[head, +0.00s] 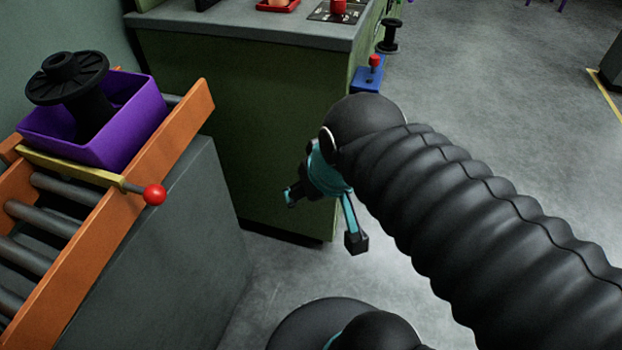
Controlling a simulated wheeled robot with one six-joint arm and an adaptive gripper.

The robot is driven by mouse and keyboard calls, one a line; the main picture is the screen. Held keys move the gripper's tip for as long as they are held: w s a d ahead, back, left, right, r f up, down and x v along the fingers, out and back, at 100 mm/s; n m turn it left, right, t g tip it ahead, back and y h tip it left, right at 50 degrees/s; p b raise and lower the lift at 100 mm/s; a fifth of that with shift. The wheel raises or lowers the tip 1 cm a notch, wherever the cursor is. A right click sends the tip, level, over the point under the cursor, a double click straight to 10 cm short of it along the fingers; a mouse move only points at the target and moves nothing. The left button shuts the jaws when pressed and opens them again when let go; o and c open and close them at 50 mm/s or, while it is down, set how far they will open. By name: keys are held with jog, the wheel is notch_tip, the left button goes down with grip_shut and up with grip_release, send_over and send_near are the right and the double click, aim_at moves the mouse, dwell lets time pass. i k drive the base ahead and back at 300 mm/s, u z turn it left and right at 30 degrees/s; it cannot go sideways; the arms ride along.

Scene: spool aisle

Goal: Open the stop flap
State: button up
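The stop flap (72,167) is a yellow bar lying across the roller track on the left, with a red ball knob (154,194) sticking out past the orange side rail. A purple bin (120,140) with a black spool (75,80) in it sits on the rollers right behind the flap. Whether bin and flap touch, I cannot tell for sure. My gripper (323,219) is to the right of the knob, in front of the green cabinet. Its two fingers are spread apart, and nothing shows between them.
The orange rail (120,215) and a grey block (185,265) edge the track. A green cabinet (235,120) with a grey top stands behind. A blue box with a red knob (370,75) is at its right end. Grey floor (500,100) is open to the right.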

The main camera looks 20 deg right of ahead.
aim_at(154, 194)
jog(key=u, duration=0.9)
jog(key=k, duration=0.65)
jog(key=z, duration=0.9)
